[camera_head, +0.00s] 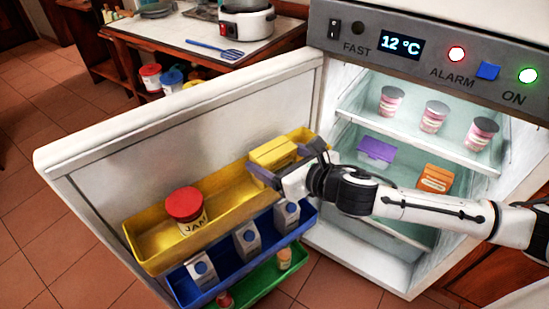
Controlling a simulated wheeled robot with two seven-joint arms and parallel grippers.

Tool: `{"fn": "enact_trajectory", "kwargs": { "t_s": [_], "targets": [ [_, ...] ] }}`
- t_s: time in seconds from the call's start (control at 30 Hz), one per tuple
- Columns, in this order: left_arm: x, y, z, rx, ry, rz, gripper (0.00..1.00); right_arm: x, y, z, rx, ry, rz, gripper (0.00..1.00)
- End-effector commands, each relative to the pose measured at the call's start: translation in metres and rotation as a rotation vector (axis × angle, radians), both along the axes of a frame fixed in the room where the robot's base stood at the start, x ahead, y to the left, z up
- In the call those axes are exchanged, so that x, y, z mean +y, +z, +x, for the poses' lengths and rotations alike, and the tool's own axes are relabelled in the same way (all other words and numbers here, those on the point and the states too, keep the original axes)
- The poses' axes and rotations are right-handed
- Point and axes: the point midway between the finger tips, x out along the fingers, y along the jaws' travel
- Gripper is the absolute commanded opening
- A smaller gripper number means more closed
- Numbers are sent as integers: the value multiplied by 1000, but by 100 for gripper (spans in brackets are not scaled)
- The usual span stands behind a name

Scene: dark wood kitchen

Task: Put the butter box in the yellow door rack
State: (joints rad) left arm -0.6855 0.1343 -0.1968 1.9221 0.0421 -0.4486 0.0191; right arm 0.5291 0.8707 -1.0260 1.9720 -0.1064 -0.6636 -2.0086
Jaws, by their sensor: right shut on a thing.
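The yellow butter box (272,152) is at the right end of the yellow door rack (137,252), the top rack on the open fridge door. My right gripper (281,161) is shut on the butter box, its arm reaching in from the right across the fridge opening. The box overlaps the rack in the picture; I cannot tell whether it touches the rack floor or hangs above it. The gripper hides part of the box and the rack's right end. My left gripper is not in view.
A red-lidded jam jar (187,209) stands in the yellow rack, with bare floor between it and the box. Below are a blue rack (185,290) with several cartons and a green rack (262,284).

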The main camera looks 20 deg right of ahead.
Motion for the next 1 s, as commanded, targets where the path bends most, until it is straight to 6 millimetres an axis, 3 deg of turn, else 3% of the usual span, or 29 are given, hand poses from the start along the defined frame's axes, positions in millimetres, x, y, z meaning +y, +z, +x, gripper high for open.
{"fn": "enact_trajectory", "kwargs": {
  "t_s": [0.23, 0.27, 0.37, 0.73, 1.0],
  "targets": [
    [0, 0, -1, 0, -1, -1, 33, 0, -2, 0, -3, 0, 0, 48],
    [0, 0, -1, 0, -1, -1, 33, 0, -2, 0, -1, 0, 0, 83],
    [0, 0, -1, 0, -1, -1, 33, 0, -2, 0, 0, 0, 0, 97],
    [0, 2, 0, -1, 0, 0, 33, -1, 3, -2, -1, 0, -2, 97],
    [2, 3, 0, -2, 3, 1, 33, -18, 21, -46, 0, 1, -5, 97]
  ]
}}
